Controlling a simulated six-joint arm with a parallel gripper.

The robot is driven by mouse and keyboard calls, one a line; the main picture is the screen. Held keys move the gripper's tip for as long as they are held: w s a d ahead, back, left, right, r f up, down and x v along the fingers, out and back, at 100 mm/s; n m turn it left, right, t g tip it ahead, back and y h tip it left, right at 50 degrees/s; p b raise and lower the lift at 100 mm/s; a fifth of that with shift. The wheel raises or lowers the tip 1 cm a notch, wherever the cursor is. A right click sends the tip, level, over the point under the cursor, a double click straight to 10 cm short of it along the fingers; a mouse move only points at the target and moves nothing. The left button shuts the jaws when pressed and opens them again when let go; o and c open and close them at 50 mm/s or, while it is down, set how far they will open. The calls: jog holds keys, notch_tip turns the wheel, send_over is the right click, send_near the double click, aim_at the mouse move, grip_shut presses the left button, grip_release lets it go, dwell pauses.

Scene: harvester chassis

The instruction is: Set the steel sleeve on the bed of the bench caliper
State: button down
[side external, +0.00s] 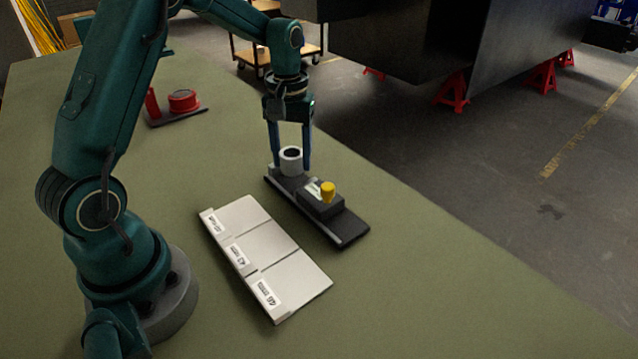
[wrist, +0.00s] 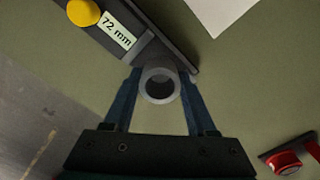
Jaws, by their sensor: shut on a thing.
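The steel sleeve (side external: 291,154) is a short, light grey hollow cylinder, held upright between the two fingers of my gripper (side external: 291,166). In the wrist view the sleeve (wrist: 160,99) shows as an open ring between the fingertips (wrist: 161,80). The bench caliper (side external: 344,230) is a long dark bar with a raised block and a yellow knob (side external: 328,191). The sleeve is at the far end of the caliper, over or on its bed; I cannot tell whether it touches. A label (wrist: 117,30) on the caliper reads 72 mm.
A pale three-part plate (side external: 265,244) with number labels lies left of the caliper. A dark tray with red parts (side external: 184,100) stands at the back left. The green bench (side external: 420,290) is clear at the front right; its edge runs along the right.

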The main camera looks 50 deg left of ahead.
aim_at(293, 168)
jog(key=shift+f, duration=0.25)
jog(key=shift+f, duration=0.6)
jog(key=shift+f, duration=0.35)
dwell(0.7)
jog(key=shift+f, duration=0.35)
jog(key=shift+c, duration=0.6)
grip_release()
jog(key=shift+r, duration=2.55)
